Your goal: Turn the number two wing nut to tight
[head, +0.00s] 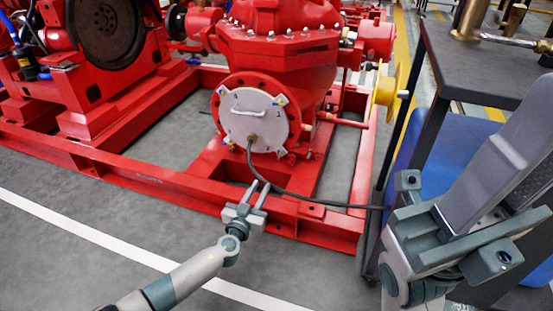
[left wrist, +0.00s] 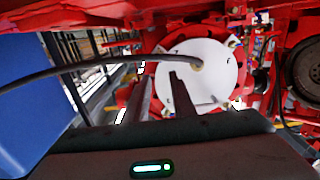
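The round pale cover plate (head: 240,120) is on the front of the red pump, with a handle across it and small fasteners around its rim. One wing-nut-like fastener (head: 281,99) is at upper right and another (head: 281,152) at lower right. I cannot read which is number two. My left gripper (head: 260,184) is open and empty, below the plate and apart from it. The left wrist view shows its two separated fingers (left wrist: 158,76) with the plate (left wrist: 205,62) beyond.
A black hose (head: 310,199) runs from the plate's centre fitting to the right, past my left fingers. The red base frame (head: 310,215) lies below. A dark-topped cart (head: 470,70) stands at right, and a yellow handwheel (head: 386,91) projects beside the pump.

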